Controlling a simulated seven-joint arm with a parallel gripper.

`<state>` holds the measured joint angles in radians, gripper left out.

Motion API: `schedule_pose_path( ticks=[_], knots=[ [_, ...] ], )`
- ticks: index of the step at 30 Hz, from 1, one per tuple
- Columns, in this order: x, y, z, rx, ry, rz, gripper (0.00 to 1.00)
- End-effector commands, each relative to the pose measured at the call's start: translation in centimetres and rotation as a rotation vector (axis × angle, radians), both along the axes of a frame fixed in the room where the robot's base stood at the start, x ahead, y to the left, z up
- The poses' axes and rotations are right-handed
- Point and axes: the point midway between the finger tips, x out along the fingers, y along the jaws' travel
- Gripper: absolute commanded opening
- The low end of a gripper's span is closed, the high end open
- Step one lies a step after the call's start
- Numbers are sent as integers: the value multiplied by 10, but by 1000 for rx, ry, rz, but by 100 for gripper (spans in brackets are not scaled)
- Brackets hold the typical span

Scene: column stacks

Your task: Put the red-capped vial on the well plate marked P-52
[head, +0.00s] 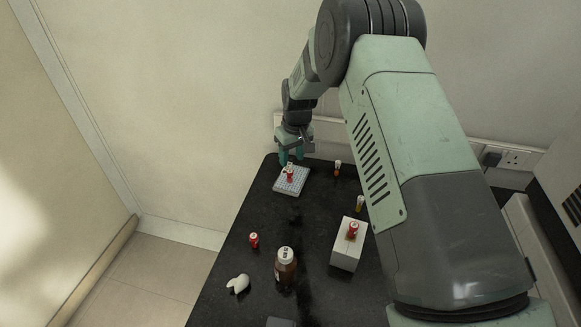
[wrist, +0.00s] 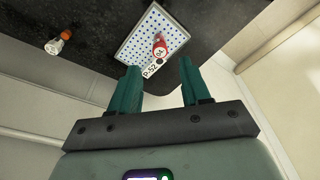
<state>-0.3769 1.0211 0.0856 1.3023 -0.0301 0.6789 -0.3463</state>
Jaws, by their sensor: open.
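The well plate (head: 281,188) lies at the far left end of the black table; in the wrist view the plate (wrist: 142,32) bears the label P-52. A red-capped vial (head: 290,174) stands on the plate; it shows near the label in the wrist view (wrist: 160,48). My gripper (head: 291,161) is open and empty at the plate's far edge. In the wrist view, my gripper's fingertips (wrist: 159,66) are apart, with the vial beyond them and not between them. Two similar red vials stand elsewhere: one on the table (head: 254,240), one on a white box (head: 352,230).
An orange-capped vial (head: 337,168) stands right of the plate; it also shows in the wrist view (wrist: 60,42). A yellow-capped vial (head: 359,204) stands behind the white box (head: 346,257). A brown bottle (head: 285,270) and a white object (head: 238,284) are nearer. Table between plate and bottle is mostly clear.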

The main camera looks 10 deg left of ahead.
Motion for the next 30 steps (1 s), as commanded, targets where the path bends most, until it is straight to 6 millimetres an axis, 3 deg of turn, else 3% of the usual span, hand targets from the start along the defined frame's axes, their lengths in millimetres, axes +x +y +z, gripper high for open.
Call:
schedule_pose_path(
  ticks=[6, 16, 19, 23, 25, 30],
  knots=[
    [-3, -4, 34, 0, -1, 0, 47],
    [-5, -6, 45, -1, -1, -1, 47],
    [-6, -13, 63, 1, -12, -17, 47],
    [-13, -39, 120, 7, -47, -73, 47],
    [-25, -60, 159, 9, -71, -118, 47],
    [-72, -115, 243, 18, -124, -239, 47]
  ],
)
